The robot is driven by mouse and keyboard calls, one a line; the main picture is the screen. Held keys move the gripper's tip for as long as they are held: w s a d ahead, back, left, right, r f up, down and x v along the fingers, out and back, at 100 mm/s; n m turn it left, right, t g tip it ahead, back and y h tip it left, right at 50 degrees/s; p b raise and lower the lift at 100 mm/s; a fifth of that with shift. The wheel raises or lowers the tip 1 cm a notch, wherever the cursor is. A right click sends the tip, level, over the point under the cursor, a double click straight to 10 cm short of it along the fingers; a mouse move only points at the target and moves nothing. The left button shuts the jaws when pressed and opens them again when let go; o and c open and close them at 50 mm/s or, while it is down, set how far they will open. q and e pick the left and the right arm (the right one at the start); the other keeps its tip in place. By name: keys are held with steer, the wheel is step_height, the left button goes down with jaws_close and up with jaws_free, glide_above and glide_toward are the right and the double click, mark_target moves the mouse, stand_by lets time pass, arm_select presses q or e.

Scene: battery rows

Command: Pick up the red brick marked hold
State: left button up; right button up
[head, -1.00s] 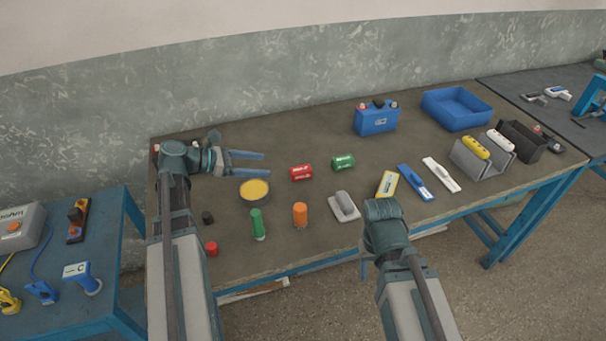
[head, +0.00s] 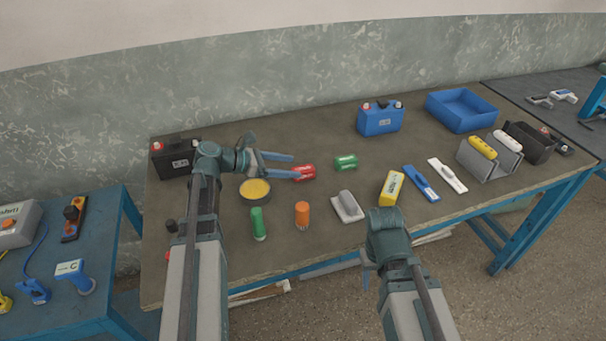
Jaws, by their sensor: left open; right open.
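A red brick-like piece (head: 306,171) with white marking lies on the table, left of a similar green piece (head: 345,162). Its lettering is too small to read in the head view. My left gripper (head: 294,166) is open, its two blue fingers pointing right, with the fingertips at the left end of the red piece. The lower finger covers part of that end. I cannot tell whether they touch. My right gripper (head: 366,278) is low at the table's front edge, pointing away from the red piece, its fingers mostly hidden behind its own wrist.
A yellow-topped round tin (head: 255,188), a green cylinder (head: 258,223) and an orange cylinder (head: 302,215) stand in front of the red piece. A black battery (head: 172,160) stands at the back left, a blue battery (head: 380,119) at the back. Table behind the red piece is clear.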

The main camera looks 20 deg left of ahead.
mark_target(300, 169)
arm_select(q)
steer(key=shift+w+d+f, duration=0.2)
steer(key=shift+f, duration=0.1)
steer(key=b+x, duration=0.2)
steer(key=x, duration=0.2)
steer(key=shift+w+a+f+b, duration=0.15)
steer(key=shift+a+f+b, duration=0.05)
steer(key=shift+f+b, duration=0.2)
steer(key=shift+w+d, duration=0.1)
steer(key=shift+d, duration=0.05)
jaws_close()
